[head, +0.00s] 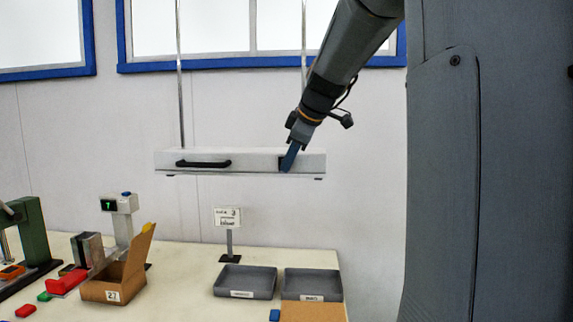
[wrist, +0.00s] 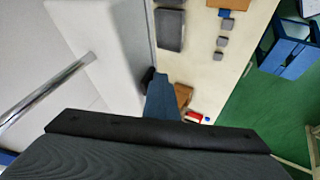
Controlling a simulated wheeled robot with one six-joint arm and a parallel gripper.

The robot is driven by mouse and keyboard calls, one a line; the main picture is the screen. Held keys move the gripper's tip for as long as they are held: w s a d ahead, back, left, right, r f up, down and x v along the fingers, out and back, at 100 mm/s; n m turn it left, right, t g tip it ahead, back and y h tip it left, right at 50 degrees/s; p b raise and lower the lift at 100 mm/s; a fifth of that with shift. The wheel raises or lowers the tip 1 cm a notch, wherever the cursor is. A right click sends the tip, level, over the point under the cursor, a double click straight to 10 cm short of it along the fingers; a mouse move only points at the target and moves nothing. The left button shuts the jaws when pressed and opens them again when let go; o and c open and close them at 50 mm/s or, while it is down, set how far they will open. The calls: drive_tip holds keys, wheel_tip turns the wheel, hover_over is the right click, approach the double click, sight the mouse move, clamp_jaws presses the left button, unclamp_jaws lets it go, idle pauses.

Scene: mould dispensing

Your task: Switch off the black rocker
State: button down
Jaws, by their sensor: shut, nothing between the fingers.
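The black rocker (head: 281,161) is a small dark patch on the front of the white hanging box (head: 255,161), near its right end. My gripper (head: 287,167) points down at the rocker, its blue fingers shut and empty. The fingers cover part of the rocker, and I cannot tell whether they touch it or which way it is tilted. In the wrist view the shut fingers (wrist: 160,80) are close to the box (wrist: 110,45), with a dark patch beside their tips that may be the rocker.
A black handle (head: 203,163) sits on the box front, left of the rocker. Metal rods hold the box up. Below it, the pale bench (head: 190,275) bears two grey trays (head: 245,294), a cardboard box (head: 100,291) and a sign (head: 227,217). There is free air between box and bench.

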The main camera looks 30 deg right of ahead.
drive_tip(key=shift+r, duration=0.15)
drive_tip(key=s+a+r+b, duration=0.2)
drive_tip(key=s+r+b, duration=0.2)
drive_tip(key=s, duration=0.6)
wheel_tip(320, 180, up, 3)
drive_tip(key=shift+a+f, duration=0.15)
drive_tip(key=shift+f, duration=0.05)
